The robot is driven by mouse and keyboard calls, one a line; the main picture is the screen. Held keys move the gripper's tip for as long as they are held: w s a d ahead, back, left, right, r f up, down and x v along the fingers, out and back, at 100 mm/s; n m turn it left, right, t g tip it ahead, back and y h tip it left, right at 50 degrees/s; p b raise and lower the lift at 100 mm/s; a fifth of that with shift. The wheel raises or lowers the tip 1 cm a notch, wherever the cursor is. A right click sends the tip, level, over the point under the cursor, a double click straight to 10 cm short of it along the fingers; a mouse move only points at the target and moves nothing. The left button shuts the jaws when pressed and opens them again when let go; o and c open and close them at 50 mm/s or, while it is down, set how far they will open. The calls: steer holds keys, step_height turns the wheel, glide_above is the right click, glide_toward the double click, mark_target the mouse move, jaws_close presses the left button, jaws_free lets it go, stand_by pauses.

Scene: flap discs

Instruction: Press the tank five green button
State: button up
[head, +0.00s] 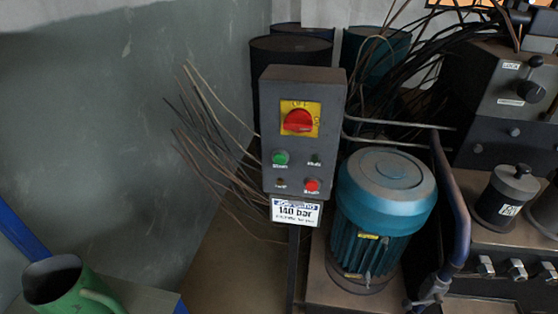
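A grey control box (270,130) stands on a post near the middle of the head view. It carries a red rotary switch (298,121) on a yellow plate. Below the switch, a green button (280,158) is at the left and a smaller dark green one (315,159) at the right. A red button (312,185) is at the lower right, with a small dark fitting at the lower left. The labels are too small to read, so I cannot tell which is tank five. My gripper is not in view.
A sign reading 140 bar (296,212) hangs under the box. A blue-green motor (385,195) and a bent pipe (455,200) stand to the right. Loose wires (215,150) stick out left. A green watering can (75,285) is at lower left. Dark drums stand behind.

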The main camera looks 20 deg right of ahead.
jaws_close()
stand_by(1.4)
